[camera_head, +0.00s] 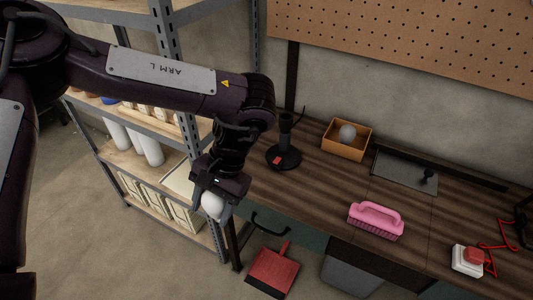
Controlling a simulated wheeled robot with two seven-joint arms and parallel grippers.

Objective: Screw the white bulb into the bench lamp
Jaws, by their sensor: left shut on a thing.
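My left gripper (217,187) points down at the left end of the bench, in front of the shelf. It is shut on a white bulb (213,206), whose round end hangs below the fingers. The black bench lamp (285,143) stands upright on the bench, right of and beyond the gripper, with a red patch on its round base. The bulb is apart from the lamp. A greyish round bulb (347,132) sits in a small orange-brown box (345,149) right of the lamp. My right gripper is not in view.
The wooden bench (318,184) also carries a pink brush (376,219), a grey plate (404,171), a red button on a white box (467,260) and a red cord (497,243). A metal shelf (172,142) stands left. A red dustpan (272,270) lies below the bench.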

